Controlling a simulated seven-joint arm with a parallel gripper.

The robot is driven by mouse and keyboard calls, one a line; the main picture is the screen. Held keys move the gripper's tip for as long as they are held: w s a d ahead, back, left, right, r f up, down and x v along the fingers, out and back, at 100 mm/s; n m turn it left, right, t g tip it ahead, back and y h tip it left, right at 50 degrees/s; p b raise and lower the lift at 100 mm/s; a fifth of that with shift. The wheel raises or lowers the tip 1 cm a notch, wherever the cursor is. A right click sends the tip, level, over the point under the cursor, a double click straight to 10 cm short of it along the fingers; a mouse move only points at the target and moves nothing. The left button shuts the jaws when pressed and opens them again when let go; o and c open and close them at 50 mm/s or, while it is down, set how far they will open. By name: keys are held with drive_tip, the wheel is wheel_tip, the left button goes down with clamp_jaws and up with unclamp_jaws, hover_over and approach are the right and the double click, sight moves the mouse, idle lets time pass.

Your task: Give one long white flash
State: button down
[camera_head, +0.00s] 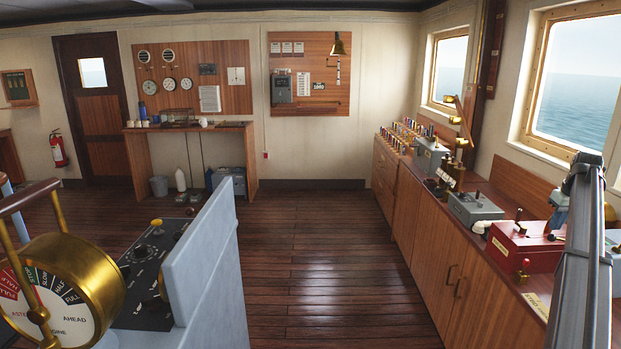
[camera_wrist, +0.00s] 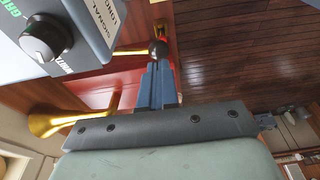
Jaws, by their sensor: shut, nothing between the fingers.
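My gripper (camera_wrist: 158,70) is shut and empty, its blue fingers together. In the head view it hangs at the right (camera_head: 558,212), above the counter by the red box (camera_head: 524,246). In the wrist view, a black ball knob (camera_wrist: 158,47) on a brass rod shows just beyond the fingertips; I cannot tell whether they touch. A grey signal box (camera_wrist: 85,25) with a black selector knob (camera_wrist: 46,38) is at upper left in the wrist view. Its markings include green and what looks like white, and its label is partly cut off. No lit lamp shows.
A grey box (camera_head: 475,207) stands on the wooden counter (camera_head: 436,213) left of the red box, with brass fittings behind. A brass horn shape (camera_wrist: 60,121) lies left of my fingers in the wrist view. The brass telegraph (camera_head: 75,285) is at left. The floor (camera_head: 310,260) between is clear.

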sight(554, 235)
drive_tip(key=shift+f, duration=3)
drive_tip(key=shift+r, duration=0.1)
idle(1.2)
drive_tip(key=shift+r, duration=5.3)
drive_tip(key=shift+f, duration=0.1)
